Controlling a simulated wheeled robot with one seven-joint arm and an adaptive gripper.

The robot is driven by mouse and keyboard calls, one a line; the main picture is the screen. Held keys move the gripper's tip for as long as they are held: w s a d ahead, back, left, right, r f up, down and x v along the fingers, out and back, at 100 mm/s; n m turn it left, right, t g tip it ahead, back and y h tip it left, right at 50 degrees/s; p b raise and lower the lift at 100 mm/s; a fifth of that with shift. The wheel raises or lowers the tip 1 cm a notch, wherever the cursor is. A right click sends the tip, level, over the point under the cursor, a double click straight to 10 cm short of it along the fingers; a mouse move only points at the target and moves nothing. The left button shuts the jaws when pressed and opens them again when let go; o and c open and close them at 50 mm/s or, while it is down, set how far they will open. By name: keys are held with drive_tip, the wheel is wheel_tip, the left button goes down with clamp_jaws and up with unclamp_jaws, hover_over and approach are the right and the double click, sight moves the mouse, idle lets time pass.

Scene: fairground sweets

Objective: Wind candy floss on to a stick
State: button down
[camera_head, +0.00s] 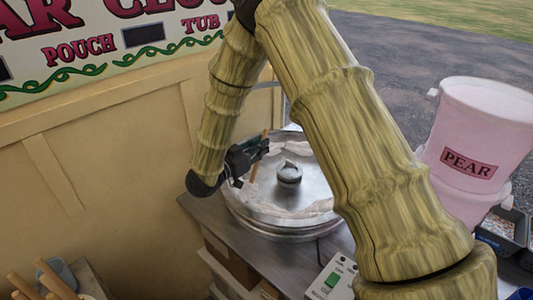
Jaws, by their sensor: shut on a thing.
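The candy floss machine is a round metal bowl (310,207) on the counter, with a spinner head (289,174) at its centre. Whitish floss (293,148) lies along the inside of the bowl wall. My gripper (262,147) is over the left side of the bowl, shut on a thin wooden stick (254,172). My arm hides the right side of the bowl.
A control box (331,281) with a green switch sits in front of the bowl. A pink tub labelled PEAR (468,155) stands at the right. Several wooden sticks (52,278) stand at the lower left. A yellow wall (110,165) with a sign runs along the left.

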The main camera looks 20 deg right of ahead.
drive_tip(key=w+d+b, duration=0.2)
drive_tip(key=w+d, duration=0.6)
drive_tip(key=w, duration=0.4)
drive_tip(key=d, duration=0.9)
wheel_tip(320, 180, up, 9)
drive_tip(key=p, duration=0.5)
drive_tip(key=shift+s, duration=0.45)
drive_tip(key=shift+f, duration=0.15)
